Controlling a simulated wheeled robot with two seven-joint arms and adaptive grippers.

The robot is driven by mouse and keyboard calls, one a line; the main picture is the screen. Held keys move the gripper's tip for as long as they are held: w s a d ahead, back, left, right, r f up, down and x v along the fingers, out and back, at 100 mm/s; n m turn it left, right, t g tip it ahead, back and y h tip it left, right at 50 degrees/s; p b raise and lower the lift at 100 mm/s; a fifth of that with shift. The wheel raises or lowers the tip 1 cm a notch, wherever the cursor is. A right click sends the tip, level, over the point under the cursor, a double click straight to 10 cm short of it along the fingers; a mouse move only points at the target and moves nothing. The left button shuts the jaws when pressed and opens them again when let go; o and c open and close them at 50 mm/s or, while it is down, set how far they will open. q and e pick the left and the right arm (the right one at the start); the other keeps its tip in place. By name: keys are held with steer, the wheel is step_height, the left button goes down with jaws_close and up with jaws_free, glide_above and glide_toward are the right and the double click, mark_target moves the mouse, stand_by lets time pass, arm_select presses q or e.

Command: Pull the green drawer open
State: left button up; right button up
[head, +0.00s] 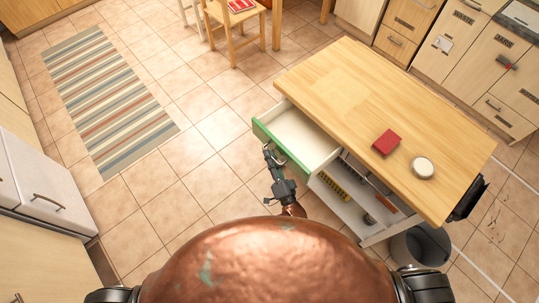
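The green drawer (264,133) is in the left end of the wooden-topped kitchen island. It stands partly open, with its green front out from the island and its white, empty-looking inside showing. Its curved metal handle (279,157) is on the outer face of the front. My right gripper (270,152) is at this handle, close against the green front. Whether its fingers are closed around the handle is too small to tell. My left gripper is not in view.
On the island top (350,85) are a red box (386,142) and a round white-topped item (422,167). Below is an open shelf (340,207) with several items. A grey bin (420,247) stands at lower right. The tiled floor left of the drawer is clear up to a striped rug (108,100).

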steer(key=v, duration=1.1)
steer(key=shift+s, duration=0.15)
steer(key=shift+f, duration=0.2)
steer(key=s+d+f+n+g+h, duration=0.1)
steer(key=s+d+f+n+g, duration=0.3)
steer(key=f, duration=0.7)
steer(key=s+d+f+g+h, duration=0.1)
steer(key=s+d+f+g, duration=0.35)
steer(key=f, duration=0.75)
steer(key=s+d+f+n+g+h, duration=0.15)
steer(key=s+d+f, duration=0.4)
steer(key=f, duration=0.55)
steer(key=s+d+f+n+g+h, duration=0.1)
steer(key=s+d+f+g, duration=0.2)
steer(key=s, duration=0.7)
steer(key=s+d+f+n+g+h, duration=0.1)
steer(key=s+d+f, duration=0.4)
steer(key=s, duration=0.5)
steer(key=s+d+f+n+g+h, duration=0.1)
steer(key=s+d+f+g, duration=0.3)
steer(key=s, duration=0.6)
steer(key=shift+s+d+f+n+g, duration=0.35)
steer(key=shift+d+f, duration=0.2)
steer(key=shift+d, duration=0.1)
